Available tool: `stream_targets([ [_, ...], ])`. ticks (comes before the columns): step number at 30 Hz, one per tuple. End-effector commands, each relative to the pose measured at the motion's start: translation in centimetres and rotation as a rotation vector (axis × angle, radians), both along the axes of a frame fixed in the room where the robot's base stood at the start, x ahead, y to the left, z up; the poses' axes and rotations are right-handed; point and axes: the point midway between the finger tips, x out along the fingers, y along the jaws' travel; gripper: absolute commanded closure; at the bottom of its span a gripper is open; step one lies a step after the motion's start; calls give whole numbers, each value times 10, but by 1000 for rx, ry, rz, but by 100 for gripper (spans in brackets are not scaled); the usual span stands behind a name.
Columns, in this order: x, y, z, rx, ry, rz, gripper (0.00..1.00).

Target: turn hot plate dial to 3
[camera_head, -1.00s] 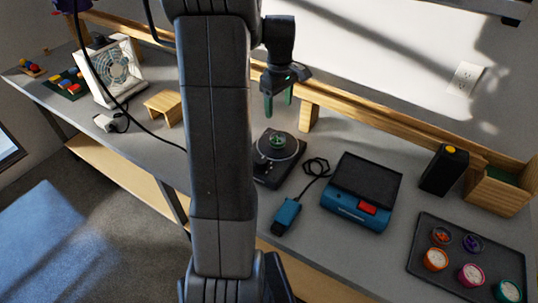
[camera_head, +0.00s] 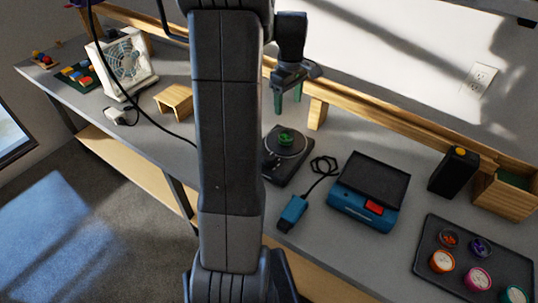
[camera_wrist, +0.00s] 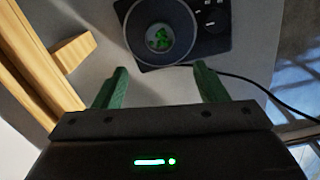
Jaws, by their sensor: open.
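The hot plate (camera_head: 297,165) is a flat black unit with a round top plate, on the bench right of my arm. A small clear dish with green pieces (camera_head: 286,140) sits on its round plate; the dish also shows in the wrist view (camera_wrist: 160,38). In the wrist view, small dark dials with white marks (camera_wrist: 211,27) are on the panel right of the round plate. Their settings are too small to read. My gripper (camera_head: 288,103) is open and empty, above and behind the hot plate. Its green fingers (camera_wrist: 160,78) are apart and touch nothing.
A small wooden stool (camera_head: 173,100) and a white fan (camera_head: 100,65) are left.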

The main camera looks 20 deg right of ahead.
Motion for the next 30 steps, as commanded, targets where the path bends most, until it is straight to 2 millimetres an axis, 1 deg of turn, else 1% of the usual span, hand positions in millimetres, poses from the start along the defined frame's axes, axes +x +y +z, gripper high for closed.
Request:
stream_targets([
  [1,-1,1,1,1,1,-4,44],
  [2,-2,3,2,2,0,-11,50],
  [3,-6,7,3,6,1,-33,54],
  [5,-16,17,6,18,3,-86,54],
  [9,-44,45,9,44,12,-252,54],
  [12,-60,58,8,57,18,-343,54],
  [15,-67,65,3,62,24,-389,54],
  [17,-68,66,-2,64,24,-395,54],
  [20,-68,66,-16,65,26,-395,54],
  [30,-69,71,-85,64,29,-394,54],
])
